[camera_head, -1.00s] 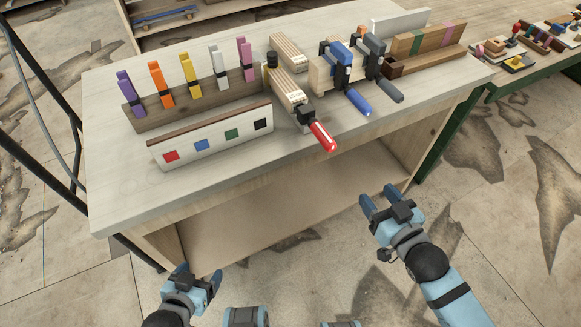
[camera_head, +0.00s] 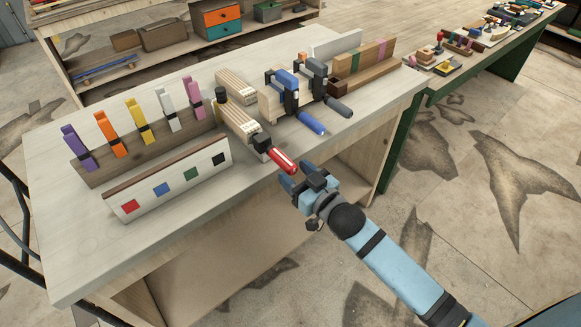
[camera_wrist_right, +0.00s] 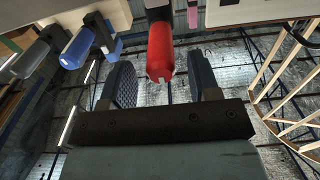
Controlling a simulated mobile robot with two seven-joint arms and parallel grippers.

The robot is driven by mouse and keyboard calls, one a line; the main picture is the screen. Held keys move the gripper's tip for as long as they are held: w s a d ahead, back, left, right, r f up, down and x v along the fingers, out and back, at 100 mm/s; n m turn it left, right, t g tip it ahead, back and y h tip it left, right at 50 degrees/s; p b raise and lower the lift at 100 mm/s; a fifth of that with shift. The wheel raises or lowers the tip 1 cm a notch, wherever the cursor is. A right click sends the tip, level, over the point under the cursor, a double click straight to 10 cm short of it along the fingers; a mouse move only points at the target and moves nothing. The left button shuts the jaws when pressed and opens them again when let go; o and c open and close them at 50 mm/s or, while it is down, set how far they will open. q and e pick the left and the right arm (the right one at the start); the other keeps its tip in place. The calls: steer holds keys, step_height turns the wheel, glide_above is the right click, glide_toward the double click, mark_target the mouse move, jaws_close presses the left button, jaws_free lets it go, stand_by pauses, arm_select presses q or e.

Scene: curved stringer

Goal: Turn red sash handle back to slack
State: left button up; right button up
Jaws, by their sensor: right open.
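The red sash handle (camera_head: 283,161) sticks out over the table's front edge from a black clamp head on a pale wooden bar (camera_head: 242,124). In the right wrist view the red handle (camera_wrist_right: 160,52) points toward me, above and between the two fingers. My right gripper (camera_head: 298,176) is open and empty, just in front of the handle's free end. Its fingers (camera_wrist_right: 160,85) show on either side of the handle in the wrist view, with a gap to each side; I see no contact. My left gripper is outside the frames.
A clamp with a blue handle (camera_head: 312,123) and one with a dark grey handle (camera_head: 338,106) lie to the right of the red one. A white box with coloured squares (camera_head: 170,182) and a rack of coloured clips (camera_head: 140,128) stand to the left. Floor in front is clear.

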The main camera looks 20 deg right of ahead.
steer(key=shift+x, duration=1.1)
steer(key=c, duration=0.9)
